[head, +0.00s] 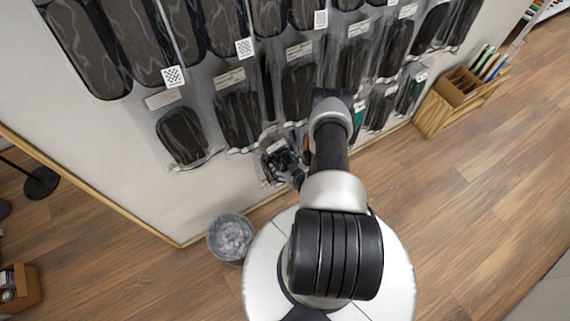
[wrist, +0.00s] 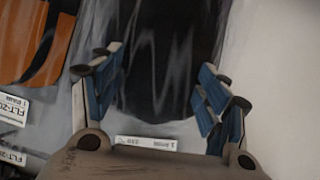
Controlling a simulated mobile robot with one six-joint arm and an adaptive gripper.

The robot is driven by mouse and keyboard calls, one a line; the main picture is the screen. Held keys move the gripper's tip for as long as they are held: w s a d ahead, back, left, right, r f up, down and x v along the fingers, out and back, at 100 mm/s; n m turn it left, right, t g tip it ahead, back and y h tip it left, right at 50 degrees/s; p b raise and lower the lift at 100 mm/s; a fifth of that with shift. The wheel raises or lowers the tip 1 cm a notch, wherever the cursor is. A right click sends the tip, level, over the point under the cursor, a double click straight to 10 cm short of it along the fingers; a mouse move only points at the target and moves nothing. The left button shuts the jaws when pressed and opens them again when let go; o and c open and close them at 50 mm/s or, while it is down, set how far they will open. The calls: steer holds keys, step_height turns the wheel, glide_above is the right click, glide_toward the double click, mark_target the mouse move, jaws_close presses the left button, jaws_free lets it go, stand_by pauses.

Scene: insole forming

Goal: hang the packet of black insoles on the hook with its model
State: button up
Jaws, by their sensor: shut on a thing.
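A clear packet with a black insole (wrist: 160,60) fills the middle of the wrist view, with a small white label (wrist: 146,143) at its near edge. My gripper (wrist: 161,68) has its blue-padded fingers on either side of this packet and is shut on it. In the head view my gripper (head: 283,160) is small and dark, low in front of the wall display, and the packet in it is hard to make out. Packets of black insoles (head: 182,135) hang in rows on the white wall (head: 130,165). The hooks are too small or hidden to tell.
An orange-and-black insole packet (wrist: 38,45) with labels is at the left in the wrist view. A grey bin (head: 230,237) stands on the floor below the wall. A wooden box (head: 458,90) stands at the right. The wooden floor at right is clear.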

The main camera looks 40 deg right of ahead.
steer(key=shift+f, duration=0.1)
steer(key=o, duration=1.5)
steer(key=v, duration=0.7)
steer(key=shift+s, duration=0.2)
steer(key=shift+s, duration=0.1)
